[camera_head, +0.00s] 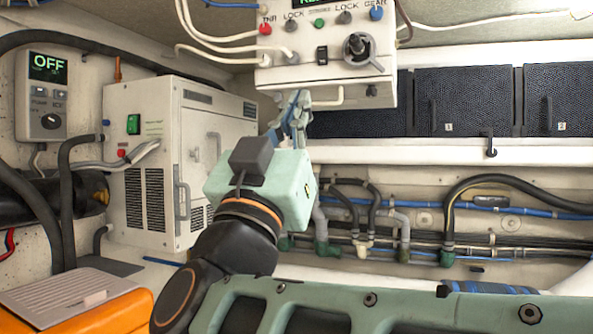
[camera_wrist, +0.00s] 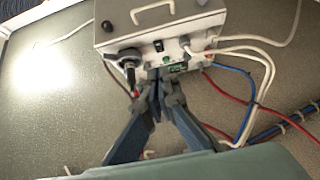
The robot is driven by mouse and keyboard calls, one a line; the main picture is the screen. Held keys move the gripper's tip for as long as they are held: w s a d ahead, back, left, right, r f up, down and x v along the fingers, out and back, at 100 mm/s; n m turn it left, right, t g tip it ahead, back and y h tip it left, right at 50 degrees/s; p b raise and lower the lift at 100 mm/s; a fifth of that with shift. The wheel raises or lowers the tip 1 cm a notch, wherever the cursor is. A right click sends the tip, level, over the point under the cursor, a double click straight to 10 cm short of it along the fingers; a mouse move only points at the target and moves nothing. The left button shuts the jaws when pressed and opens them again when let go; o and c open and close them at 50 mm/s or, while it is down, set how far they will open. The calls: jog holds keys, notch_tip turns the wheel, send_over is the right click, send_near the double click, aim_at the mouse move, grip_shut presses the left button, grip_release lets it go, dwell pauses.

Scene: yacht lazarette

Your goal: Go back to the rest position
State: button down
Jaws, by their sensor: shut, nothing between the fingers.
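My gripper (camera_head: 296,112) is raised in front of the lower part of a white control box (camera_head: 325,78) in the head view. In the wrist view my gripper (camera_wrist: 158,92) has its fingertips together, with nothing seen between them. The fingertips overlap the face of the control box (camera_wrist: 160,32) in that view, close to its row of buttons and green display. I cannot tell whether they touch it. In the head view the box carries a rotary handle (camera_head: 357,46), several coloured buttons and a lower white bar handle.
A white cabinet (camera_head: 165,170) and a wall panel (camera_head: 47,95) reading OFF stand at the left. An orange case (camera_head: 125,312) lies at the lower left. Dark bins (camera_head: 463,101) sit on a shelf at the right. Hoses and pipes (camera_head: 400,225) run along the wall below it.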

jog(key=w+a+f+n+g+y, duration=0.35)
jog(key=w+f+n+y, duration=0.35)
jog(key=f+n+y, duration=0.5)
notch_tip(320, 180, down, 11)
jog(key=s+d+m+g+y, duration=0.1)
jog(key=d+m+g+y, duration=0.15)
jog(key=g, duration=0.25)
jog(key=s+d+f+m+g+h, duration=0.3)
jog(key=s+d+f+g, duration=0.2)
jog(key=s+d+f, duration=0.5)
jog(key=s+d+f+m+g+h, duration=0.35)
jog(key=s+f+g, duration=0.3)
jog(key=f, duration=0.75)
notch_tip(320, 180, up, 16)
jog(key=s+n+y+p, duration=0.1)
jog(key=p, duration=1.5)
jog(key=shift+s+d+r+t+p, duration=0.25)
jog(key=shift+d+t+p, duration=0.05)
jog(key=shift+d+p, duration=0.1)
